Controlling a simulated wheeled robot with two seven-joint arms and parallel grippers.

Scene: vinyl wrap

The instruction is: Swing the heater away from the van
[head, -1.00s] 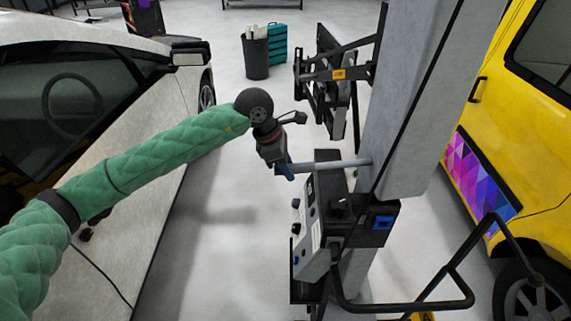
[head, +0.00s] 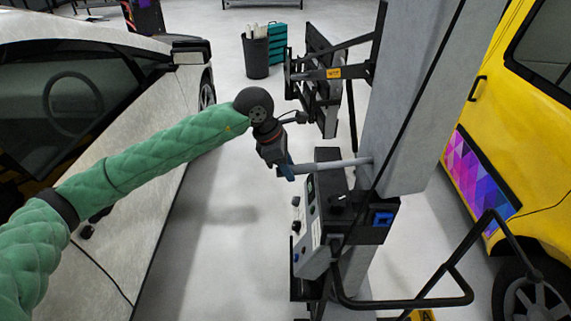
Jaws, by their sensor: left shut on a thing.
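The heater is a black panel unit (head: 322,85) on a bracket arm, held out from a tall grey column (head: 405,110) at upper centre. A grey bar handle (head: 335,164) sticks out to the left from the column, below the heater. My left gripper (head: 286,170) is shut on the outer end of this bar, with blue fingertips showing. The yellow van (head: 490,135) stands at the right, with the column between it and the heater panel. My right gripper is not in view.
A control box (head: 315,225) is fixed low on the column, below the bar. A black tubular push handle (head: 455,285) reaches right toward the van's wheel. A silver car (head: 150,220) stands at the left. A black bin (head: 256,55) is behind. Floor between car and column is clear.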

